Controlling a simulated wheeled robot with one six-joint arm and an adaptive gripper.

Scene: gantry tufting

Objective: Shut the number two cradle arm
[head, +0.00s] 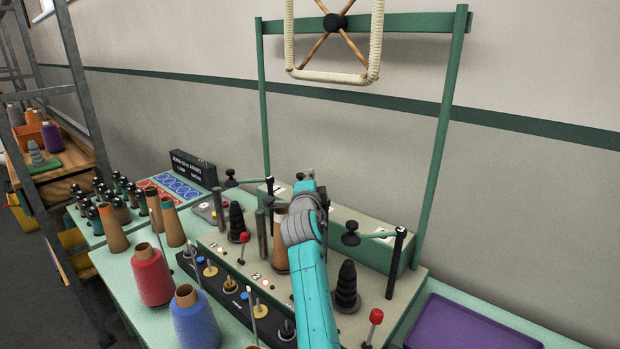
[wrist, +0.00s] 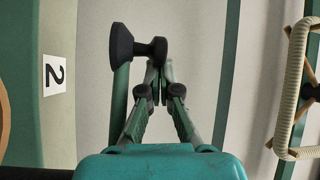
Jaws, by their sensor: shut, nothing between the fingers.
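The number two cradle arm shows in the wrist view as a green rod (wrist: 120,95) with a black knob (wrist: 122,42) at its end. A white label "2" (wrist: 55,75) is on the green panel to its left. My gripper (wrist: 159,70) is shut and empty, its fingertips right beside the knob's right end; I cannot tell whether they touch. In the head view my turquoise arm covers most of the number two place, and a tan cone (head: 280,243) shows beside it. The arm's angle to its cradle is not clear.
The cradle arms on either side have black knobs, one at left (head: 231,174) and one at right (head: 350,227). Black stepped cones (head: 237,222) and red-knobbed levers (head: 375,317) stand on the console. A purple tray (head: 470,325) lies at right. A green frame (head: 447,130) rises behind.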

